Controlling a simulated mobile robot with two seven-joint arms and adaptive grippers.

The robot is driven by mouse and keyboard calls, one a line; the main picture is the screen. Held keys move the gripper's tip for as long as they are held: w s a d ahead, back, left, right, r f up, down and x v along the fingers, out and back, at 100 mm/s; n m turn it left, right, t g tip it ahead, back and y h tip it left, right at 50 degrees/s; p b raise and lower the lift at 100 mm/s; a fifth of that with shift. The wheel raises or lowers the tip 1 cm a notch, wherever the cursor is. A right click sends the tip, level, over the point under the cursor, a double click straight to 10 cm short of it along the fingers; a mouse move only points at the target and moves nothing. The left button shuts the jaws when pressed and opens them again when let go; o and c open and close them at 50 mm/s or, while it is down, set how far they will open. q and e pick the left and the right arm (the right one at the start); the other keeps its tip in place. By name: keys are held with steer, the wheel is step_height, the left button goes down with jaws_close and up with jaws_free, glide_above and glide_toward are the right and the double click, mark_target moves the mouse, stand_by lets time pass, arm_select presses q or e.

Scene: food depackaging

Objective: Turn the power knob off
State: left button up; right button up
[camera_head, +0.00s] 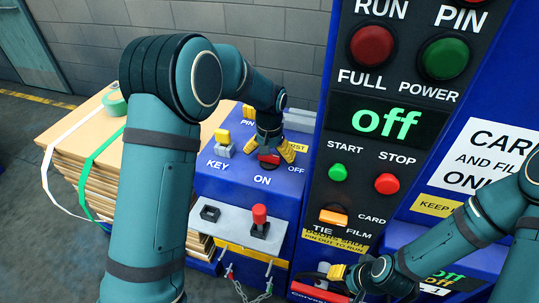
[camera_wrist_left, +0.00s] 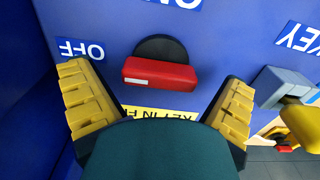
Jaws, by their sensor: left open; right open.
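The power knob (camera_head: 268,159) is a red bar handle on a black disc, on the blue panel between the ON and OFF labels. In the left wrist view the knob (camera_wrist_left: 160,74) lies level, with a white mark on its end nearer the OFF label (camera_wrist_left: 80,49). My left gripper (camera_head: 270,148) is open above the knob; its yellow fingers stand on either side, apart from the handle, in the left wrist view (camera_wrist_left: 157,88). The display (camera_head: 387,123) reads "off" in green. My right gripper (camera_head: 341,272) is open, low at the bottom right, partly hidden.
A grey and yellow key switch (camera_head: 223,143) stands left of the knob. A red-topped lever (camera_head: 259,220) rises in front. The black control column (camera_head: 350,185), with START and STOP buttons, is close on the right. Stacked cardboard (camera_head: 75,160) stands at left.

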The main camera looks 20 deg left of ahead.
arm_select(q)
step_height(320, 180, up, 12)
stand_by(0.5)
stand_by(0.4)
